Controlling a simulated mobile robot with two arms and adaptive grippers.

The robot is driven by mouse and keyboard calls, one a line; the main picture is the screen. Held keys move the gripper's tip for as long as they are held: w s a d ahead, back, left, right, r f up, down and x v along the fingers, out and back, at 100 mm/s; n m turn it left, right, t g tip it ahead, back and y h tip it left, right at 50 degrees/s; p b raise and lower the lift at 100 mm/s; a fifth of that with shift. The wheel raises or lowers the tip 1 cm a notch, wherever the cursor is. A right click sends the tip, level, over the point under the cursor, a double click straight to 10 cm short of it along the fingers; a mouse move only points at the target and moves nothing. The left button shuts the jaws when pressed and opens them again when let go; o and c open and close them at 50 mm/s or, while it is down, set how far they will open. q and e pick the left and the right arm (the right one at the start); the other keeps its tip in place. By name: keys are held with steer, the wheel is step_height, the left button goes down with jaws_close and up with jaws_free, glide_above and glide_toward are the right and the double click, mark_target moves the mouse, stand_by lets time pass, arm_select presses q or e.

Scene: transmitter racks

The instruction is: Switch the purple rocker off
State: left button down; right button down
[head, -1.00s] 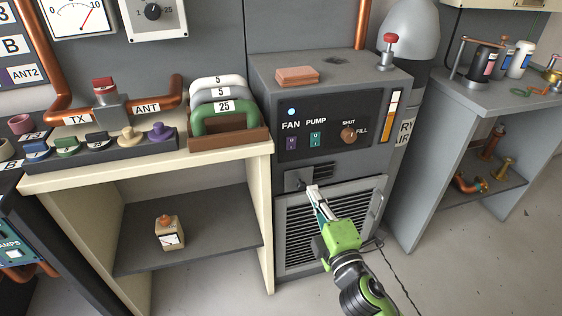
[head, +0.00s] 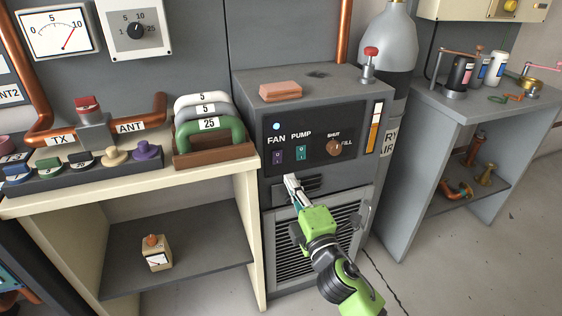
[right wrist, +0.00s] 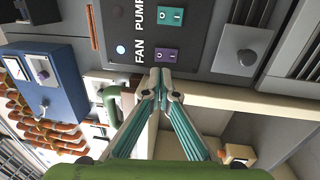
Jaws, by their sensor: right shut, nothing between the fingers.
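The purple rocker (head: 277,157) sits under the FAN label on the dark front panel (head: 357,131) of the grey cabinet. It also shows in the right wrist view (right wrist: 167,54), just beyond my fingertips. I cannot tell which side is pressed in. A lit blue-white lamp (head: 276,126) is above the FAN label. My right gripper (head: 291,178) is shut and empty, its tips just below and right of the purple rocker in the head view. In the right wrist view the closed fingertips (right wrist: 160,73) point toward it. Contact is not visible. My left gripper is not in view.
A teal rocker (head: 300,153) under PUMP is close beside the purple one. A copper-coloured SHUT/FILL knob (head: 334,147) is further right. Below is a louvred grille (head: 293,245). A cream bench (head: 130,187) with coloured handles (head: 209,124) stands left.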

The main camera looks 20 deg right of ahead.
mark_target(277, 155)
steer(key=w, duration=0.7)
steer(key=shift+a+r, duration=0.15)
steer(key=shift+r, duration=0.25)
steer(key=shift+w, duration=0.5)
steer(key=shift+w+r, duration=0.1)
steer(key=shift+r, duration=0.05)
